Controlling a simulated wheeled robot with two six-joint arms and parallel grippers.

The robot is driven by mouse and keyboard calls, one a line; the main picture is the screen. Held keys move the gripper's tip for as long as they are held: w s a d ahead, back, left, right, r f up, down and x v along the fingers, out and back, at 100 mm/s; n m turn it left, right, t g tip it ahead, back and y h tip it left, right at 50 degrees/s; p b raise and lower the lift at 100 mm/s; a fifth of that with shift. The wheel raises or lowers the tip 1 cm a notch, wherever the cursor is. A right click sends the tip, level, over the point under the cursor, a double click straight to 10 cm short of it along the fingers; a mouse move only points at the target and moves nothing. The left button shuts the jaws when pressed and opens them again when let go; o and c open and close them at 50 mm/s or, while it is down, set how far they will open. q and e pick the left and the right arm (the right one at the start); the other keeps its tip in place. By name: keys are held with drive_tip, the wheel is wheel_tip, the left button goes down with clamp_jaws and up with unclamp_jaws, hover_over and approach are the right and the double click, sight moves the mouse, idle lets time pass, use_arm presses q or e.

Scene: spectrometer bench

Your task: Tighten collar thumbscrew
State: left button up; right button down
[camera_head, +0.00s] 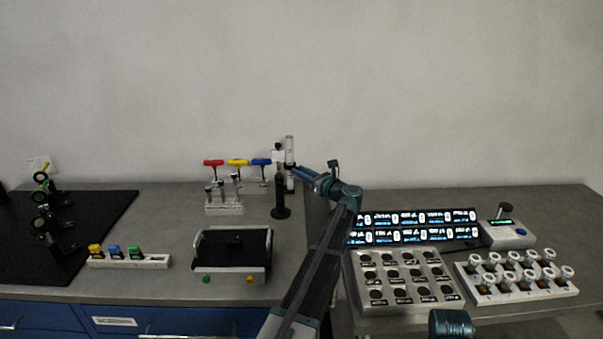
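A dark post on a round black base (280,212) stands near the back middle of the bench. A pale upright tube (289,150) is at its top, with a small dark knob (278,146) on its left side. The collar thumbscrew is too small to pick out for sure; this knob may be it. My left gripper (301,171) reaches in from the right, pointing left, at or very close to the tube's lower part. I cannot tell whether it touches the tube or whether its fingers are open. My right gripper is not in view.
T-handled drivers in red, yellow and blue (237,162) stand in a rack left of the post. A black-topped tray (232,271) sits in front. Lit displays (413,244), a button panel (404,300) and a vial rack (518,292) fill the right. A black breadboard (105,222) lies left.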

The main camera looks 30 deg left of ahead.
use_arm(q)
clamp_jaws()
drive_tip(key=shift+m, duration=0.3)
drive_tip(key=m, duration=2.6)
drive_tip(key=shift+m, duration=0.3)
idle(0.3)
drive_tip(key=o, duration=0.5)
unclamp_jaws()
drive_tip(key=shift+o, duration=0.2)
